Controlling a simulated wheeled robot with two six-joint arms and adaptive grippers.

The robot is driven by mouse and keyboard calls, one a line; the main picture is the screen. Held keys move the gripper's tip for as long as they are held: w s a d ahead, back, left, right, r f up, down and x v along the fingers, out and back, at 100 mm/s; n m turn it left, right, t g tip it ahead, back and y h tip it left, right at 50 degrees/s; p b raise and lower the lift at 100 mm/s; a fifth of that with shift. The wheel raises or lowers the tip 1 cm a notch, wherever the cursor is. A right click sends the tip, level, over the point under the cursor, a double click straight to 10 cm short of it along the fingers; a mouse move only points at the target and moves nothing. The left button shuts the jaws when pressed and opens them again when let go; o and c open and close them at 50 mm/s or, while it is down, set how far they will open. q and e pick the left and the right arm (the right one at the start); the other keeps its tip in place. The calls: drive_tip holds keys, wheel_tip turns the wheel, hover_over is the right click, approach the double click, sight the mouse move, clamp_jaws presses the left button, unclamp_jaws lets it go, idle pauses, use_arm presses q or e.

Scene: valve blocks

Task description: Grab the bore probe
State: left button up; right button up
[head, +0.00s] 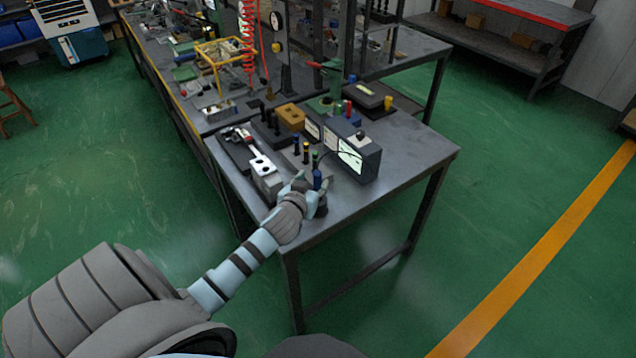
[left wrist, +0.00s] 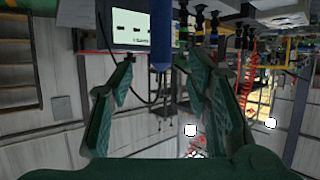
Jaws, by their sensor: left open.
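The bore probe appears to be the upright blue cylinder (head: 317,179) near the front edge of the workbench, beside the gauge box. In the left wrist view, which looks upside down, the blue cylinder (left wrist: 161,35) hangs from the top between the fingertips. My left gripper (head: 311,188) is open at the bench's near corner, with its fingers close to the blue cylinder. In the left wrist view the green fingers (left wrist: 158,75) stand apart on either side of it, not visibly closed on it. The lower part of the probe is hidden in the head view. My right gripper is not in view.
A gauge box (head: 358,160) with a lit screen and dark cable stands right of the probe. Several coloured-top plugs (head: 305,152) and a pale valve block (head: 263,168) stand behind and left. The grey bench (head: 407,162) is clear at its right side.

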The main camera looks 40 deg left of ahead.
sight(316, 180)
use_arm(q)
drive_tip(key=x, duration=0.3)
drive_tip(key=f+b+x, duration=0.1)
drive_tip(key=x, duration=0.2)
drive_tip(key=shift+w+a+f, duration=0.1)
drive_tip(key=shift+a+f, duration=0.05)
clamp_jaws()
